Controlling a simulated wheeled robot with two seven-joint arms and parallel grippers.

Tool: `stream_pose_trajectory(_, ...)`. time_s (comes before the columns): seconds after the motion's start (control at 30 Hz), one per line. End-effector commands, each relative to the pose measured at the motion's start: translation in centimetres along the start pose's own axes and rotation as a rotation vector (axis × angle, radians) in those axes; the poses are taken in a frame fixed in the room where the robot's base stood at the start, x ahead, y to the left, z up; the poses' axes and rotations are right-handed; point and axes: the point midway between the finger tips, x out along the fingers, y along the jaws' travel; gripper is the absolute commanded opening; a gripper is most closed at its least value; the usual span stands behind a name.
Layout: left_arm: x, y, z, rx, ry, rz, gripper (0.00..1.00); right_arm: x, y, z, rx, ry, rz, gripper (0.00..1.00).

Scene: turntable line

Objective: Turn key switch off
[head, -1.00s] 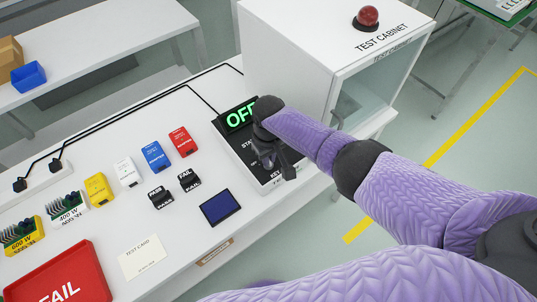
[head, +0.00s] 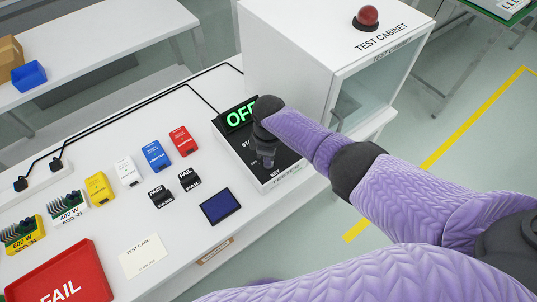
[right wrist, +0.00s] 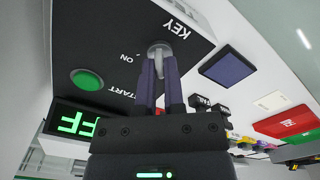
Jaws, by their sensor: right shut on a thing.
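The key switch (right wrist: 160,48) is a silver-grey key on the black panel (right wrist: 105,30), beside the KEY label in the right wrist view. My right gripper (right wrist: 161,72) points at the panel, its two dark fingers shut on the key. In the head view my right gripper (head: 266,160) is over the panel's near part and its hand hides most of the key area. The green display (head: 238,117) reads OFF, its right end covered by my wrist. It also shows in the right wrist view (right wrist: 75,122). My left gripper is not in view.
The green START button (right wrist: 87,79) is near the gripper on the panel. The white test cabinet (head: 290,55) stands right behind the panel. A blue-screened pad (head: 221,207), PASS and FAIL blocks, coloured adapters and a red FAIL tray (head: 60,275) lie to the left.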

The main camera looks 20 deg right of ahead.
Motion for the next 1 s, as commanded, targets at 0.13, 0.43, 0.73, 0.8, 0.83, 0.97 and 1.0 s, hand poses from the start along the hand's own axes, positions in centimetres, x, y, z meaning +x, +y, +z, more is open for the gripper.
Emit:
stream_pose_trajectory(0.13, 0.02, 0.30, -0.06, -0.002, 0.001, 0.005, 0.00, 0.04, -0.04, -0.01, -0.038, 0.000, -0.001, 0.00)
stream_pose_trajectory(0.43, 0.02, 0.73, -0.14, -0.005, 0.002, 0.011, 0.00, 0.03, -0.04, -0.02, -0.063, 0.001, -0.001, 0.00)
stream_pose_trajectory(0.73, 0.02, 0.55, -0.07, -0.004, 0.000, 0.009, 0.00, 0.03, -0.04, -0.02, -0.062, 0.001, -0.001, 0.19)
stream_pose_trajectory(0.8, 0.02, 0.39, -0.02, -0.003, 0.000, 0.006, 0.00, 0.02, -0.03, -0.02, -0.062, 0.001, -0.001, 0.34)
stream_pose_trajectory(0.83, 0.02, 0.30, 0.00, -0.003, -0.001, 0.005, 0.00, 0.02, -0.03, -0.02, -0.062, 0.001, -0.001, 0.40)
stream_pose_trajectory(0.97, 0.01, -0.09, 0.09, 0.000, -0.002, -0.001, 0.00, 0.01, -0.02, -0.02, -0.062, 0.001, 0.000, 0.46)
stream_pose_trajectory(1.0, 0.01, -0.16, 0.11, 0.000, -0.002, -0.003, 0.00, 0.01, -0.02, -0.02, -0.062, 0.000, 0.000, 0.46)
